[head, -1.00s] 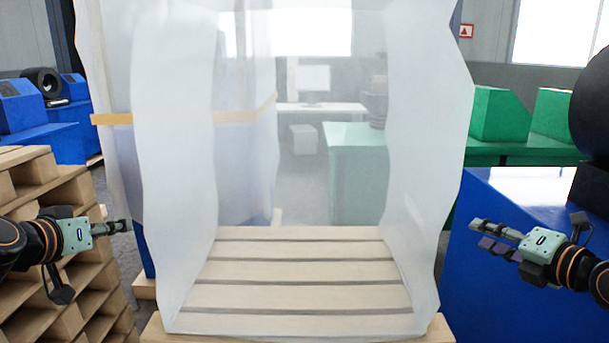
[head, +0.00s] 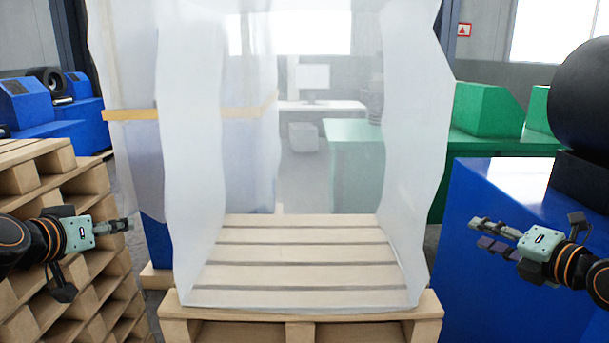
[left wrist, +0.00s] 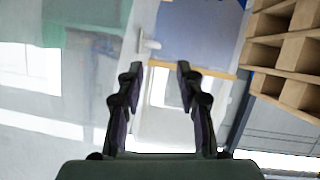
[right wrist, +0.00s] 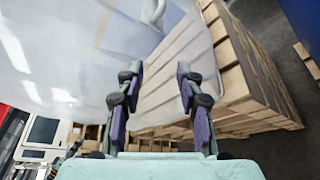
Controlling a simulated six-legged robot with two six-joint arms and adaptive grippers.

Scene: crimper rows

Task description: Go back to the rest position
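My left gripper (head: 116,226) is at the left of the head view, in front of the stacked pallets. In the left wrist view its two fingers (left wrist: 158,75) stand apart with nothing between them. My right gripper (head: 492,234) is at the right of the head view, in front of the blue machine. In the right wrist view its two fingers (right wrist: 158,80) stand apart and hold nothing. Both grippers are held up in the air, either side of a translucent plastic liner (head: 194,170).
The liner stands on a wooden pallet (head: 300,331) straight ahead. Stacked pallets (head: 85,185) rise at left. A blue machine (head: 455,275) with a black roller (head: 590,95) stands at right. Green machines (head: 485,110) and a desk with a monitor (head: 310,78) are behind.

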